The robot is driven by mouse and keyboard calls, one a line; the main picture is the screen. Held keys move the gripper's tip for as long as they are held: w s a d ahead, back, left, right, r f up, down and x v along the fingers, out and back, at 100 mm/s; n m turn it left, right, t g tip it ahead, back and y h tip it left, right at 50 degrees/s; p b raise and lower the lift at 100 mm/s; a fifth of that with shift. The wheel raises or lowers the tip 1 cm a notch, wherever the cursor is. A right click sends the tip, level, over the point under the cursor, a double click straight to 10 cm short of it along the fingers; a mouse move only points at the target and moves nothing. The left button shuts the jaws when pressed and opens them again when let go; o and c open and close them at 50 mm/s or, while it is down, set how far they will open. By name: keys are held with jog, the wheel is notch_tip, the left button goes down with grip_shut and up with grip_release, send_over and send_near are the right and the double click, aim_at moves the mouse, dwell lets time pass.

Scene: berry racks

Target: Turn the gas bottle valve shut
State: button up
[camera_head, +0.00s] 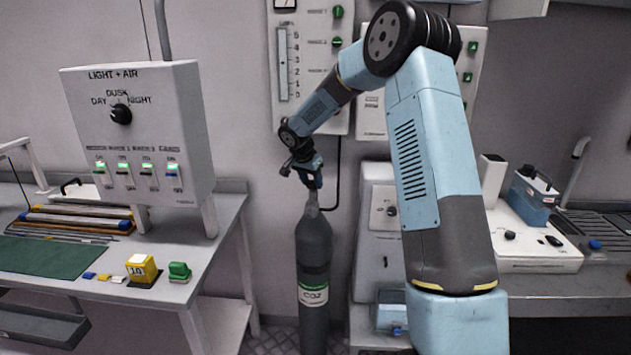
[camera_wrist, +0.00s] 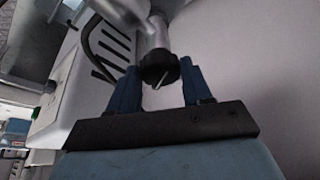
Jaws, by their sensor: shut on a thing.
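The gas bottle (camera_head: 314,262) is a dark grey cylinder with a white CO2 label and a green band. It stands upright on the floor between the two benches. My gripper (camera_head: 313,183) is at the bottle's top, coming down from the upper left. In the wrist view, the black valve knob (camera_wrist: 158,68) sits between the two blue fingers of my gripper (camera_wrist: 160,84), which are shut on it. A metal valve neck (camera_wrist: 157,38) shows behind the knob.
A light and air control box (camera_head: 140,130) stands on the left bench (camera_head: 205,262). A wall panel with a gauge (camera_head: 310,75) is above the bottle. A white unit (camera_head: 380,215) stands close to the bottle's right. A black hose runs down the wall behind the bottle.

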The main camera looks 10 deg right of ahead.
jog(key=n, duration=0.1)
jog(key=n+y, duration=0.1)
jog(key=n, duration=0.1)
jog(key=d+n+t, duration=0.1)
jog(key=n, duration=0.1)
jog(key=shift+s+d+f+y, duration=0.1)
jog(key=shift+s+f+y, duration=0.15)
jog(key=shift+s+y, duration=0.15)
jog(key=n+y, duration=0.1)
jog(key=n, duration=0.3)
jog(key=shift+d, duration=0.15)
jog(key=n+y, duration=0.1)
jog(key=n, duration=0.2)
jog(key=shift+d+y, duration=0.1)
jog(key=shift+y, duration=0.3)
jog(key=n, duration=0.2)
jog(key=n+g+y, duration=0.1)
jog(key=n, duration=0.1)
jog(key=n+y, duration=0.1)
jog(key=n, duration=0.2)
jog(key=shift+w, duration=0.25)
jog(key=n+g, duration=0.1)
jog(key=n, duration=0.1)
jog(key=n+g+y, duration=0.1)
jog(key=n, duration=0.2)
jog(key=shift+w, duration=0.2)
jog(key=shift+n, duration=0.4)
jog(key=o, duration=1)
jog(key=shift+r, duration=0.1)
jog(key=shift+o, duration=0.2)
